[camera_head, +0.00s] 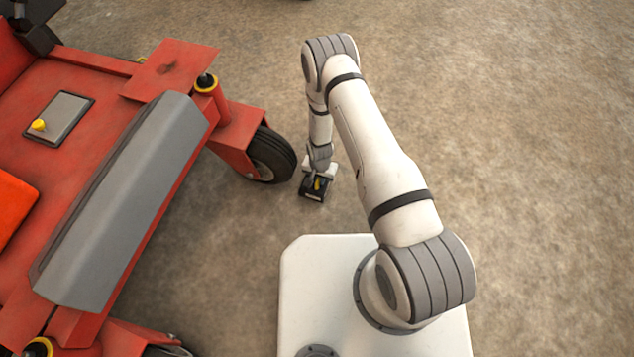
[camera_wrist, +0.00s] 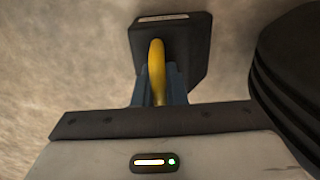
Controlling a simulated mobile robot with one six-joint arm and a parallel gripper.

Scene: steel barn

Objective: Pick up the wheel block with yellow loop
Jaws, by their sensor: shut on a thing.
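The wheel block (camera_head: 314,195) is a small dark block with a yellow loop, low by the floor beside the red machine's wheel. In the wrist view the black block (camera_wrist: 190,45) has a pale label on its far edge, and the yellow loop (camera_wrist: 156,65) rises toward me. My gripper (camera_wrist: 160,92), with blue fingers, is shut on the yellow loop. It also shows at the end of my arm in the head view (camera_head: 317,180). Whether the block touches the floor I cannot tell.
A red machine (camera_head: 60,110) with a grey cover (camera_head: 125,200) fills the left. Its black tyre (camera_head: 270,155) stands close left of the block, and a dark round shape, likely this tyre, fills the wrist view's right side (camera_wrist: 295,75). Bare floor (camera_head: 530,130) lies open to the right.

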